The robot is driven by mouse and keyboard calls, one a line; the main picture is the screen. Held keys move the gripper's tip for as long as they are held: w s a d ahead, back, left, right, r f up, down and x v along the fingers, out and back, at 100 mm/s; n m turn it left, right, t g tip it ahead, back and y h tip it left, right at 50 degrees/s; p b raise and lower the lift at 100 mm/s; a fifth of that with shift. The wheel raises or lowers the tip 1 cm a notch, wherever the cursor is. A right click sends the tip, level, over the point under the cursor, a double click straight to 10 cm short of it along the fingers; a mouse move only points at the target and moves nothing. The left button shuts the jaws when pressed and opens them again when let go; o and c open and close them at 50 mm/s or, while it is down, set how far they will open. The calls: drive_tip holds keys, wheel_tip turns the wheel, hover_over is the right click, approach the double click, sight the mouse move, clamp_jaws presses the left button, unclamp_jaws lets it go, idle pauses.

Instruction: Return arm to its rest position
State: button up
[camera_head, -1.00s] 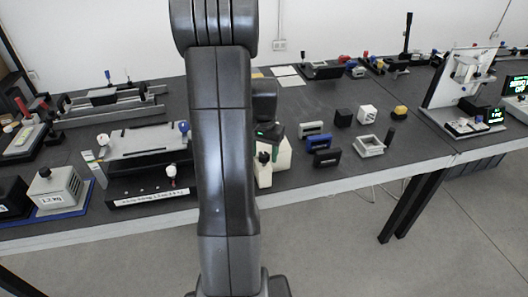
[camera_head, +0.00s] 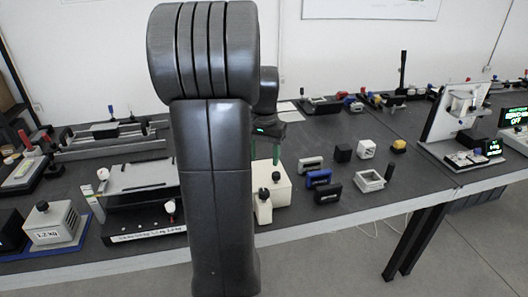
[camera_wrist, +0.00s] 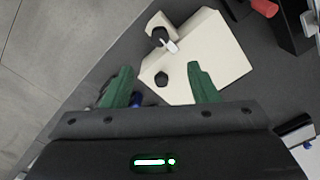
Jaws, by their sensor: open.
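My arm stands upright in the middle of the head view and covers part of the table. In the wrist view my gripper (camera_wrist: 160,85) has its two green fingers spread apart with nothing between the tips. A cream block with black knobs (camera_wrist: 205,60) lies below and beyond the fingers. In the head view the same cream block (camera_head: 272,185) stands on the table just right of my arm. My gripper is partly hidden behind my arm there, with green fingers showing above the block. I cannot tell how large the gap is.
The dark table (camera_head: 340,235) carries a white-topped fixture (camera_head: 140,178) and a weight box (camera_head: 52,222) at left. Bare floor lies in front.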

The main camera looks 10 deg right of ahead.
sight(264, 191)
drive_tip(key=shift+r, duration=0.4)
drive_tip(key=shift+f, duration=0.1)
wheel_tip(264, 191, down, 14)
drive_tip(key=shift+r, duration=0.15)
drive_tip(key=shift+m, duration=0.3)
idle(0.5)
